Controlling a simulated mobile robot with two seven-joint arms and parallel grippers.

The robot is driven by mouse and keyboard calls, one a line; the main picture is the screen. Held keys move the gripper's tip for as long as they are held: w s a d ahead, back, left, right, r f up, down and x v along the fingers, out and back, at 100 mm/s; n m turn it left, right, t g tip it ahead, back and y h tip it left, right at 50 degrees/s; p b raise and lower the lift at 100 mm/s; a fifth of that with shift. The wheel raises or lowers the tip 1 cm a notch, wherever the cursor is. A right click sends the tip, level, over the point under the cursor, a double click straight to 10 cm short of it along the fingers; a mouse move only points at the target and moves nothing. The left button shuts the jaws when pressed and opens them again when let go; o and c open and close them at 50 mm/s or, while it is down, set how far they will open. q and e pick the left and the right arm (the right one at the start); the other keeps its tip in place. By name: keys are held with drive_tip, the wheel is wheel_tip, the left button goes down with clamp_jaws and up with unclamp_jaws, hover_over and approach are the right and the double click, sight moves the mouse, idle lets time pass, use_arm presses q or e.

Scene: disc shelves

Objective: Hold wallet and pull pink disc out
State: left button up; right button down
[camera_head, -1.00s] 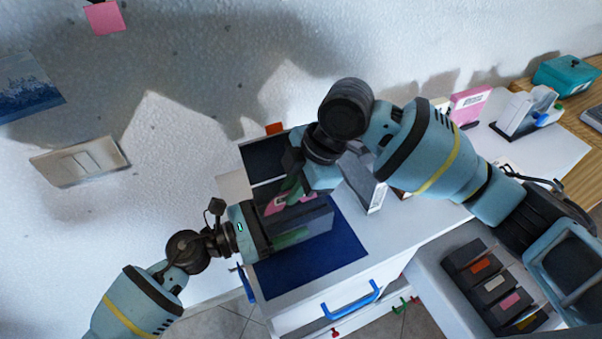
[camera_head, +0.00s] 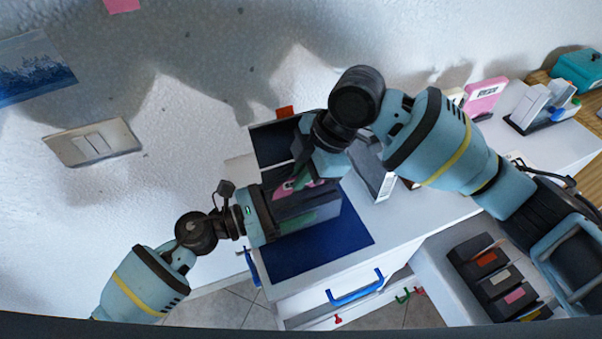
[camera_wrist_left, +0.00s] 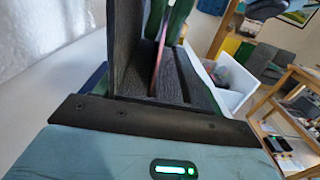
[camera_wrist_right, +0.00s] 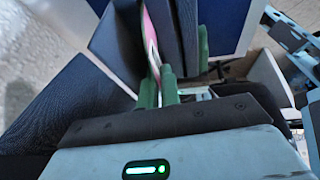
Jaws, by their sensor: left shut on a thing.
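The dark grey wallet (camera_head: 310,205) stands open on a blue mat (camera_head: 330,247) on the white cabinet top. It also shows in the left wrist view (camera_wrist_left: 127,55). The pink disc (camera_head: 289,186) stands in it, its edge up between dark panels; it shows in the right wrist view (camera_wrist_right: 150,40). My left gripper (camera_head: 290,238) is shut on the wallet from the left side. My right gripper (camera_wrist_right: 158,88) is above the wallet, its green fingers on either side of the disc edge with a small gap. The right hand hides part of the wallet in the head view.
A grey case (camera_head: 377,180) stands right of the wallet. A pink box (camera_head: 484,97) and a white rack (camera_head: 540,110) stand farther right. A drawer with a blue handle (camera_head: 355,288) is below. Several dark cases (camera_head: 500,275) sit in a lower tray. A wall is close at left.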

use_arm(q)
drive_tip(key=shift+s+f, duration=0.2)
drive_tip(key=shift+f, duration=0.05)
drive_tip(key=shift+c, duration=0.2)
use_arm(e)
drive_tip(key=shift+w+r, duration=0.15)
drive_tip(key=shift+r, duration=2.4)
use_arm(q)
drive_tip(key=shift+o, duration=0.2)
use_arm(e)
drive_tip(key=shift+r, duration=2.35)
use_arm(q)
drive_tip(key=o, duration=1.1)
drive_tip(key=shift+w+r, duration=0.1)
drive_tip(key=shift+c, duration=0.2)
drive_tip(key=v, duration=1.2)
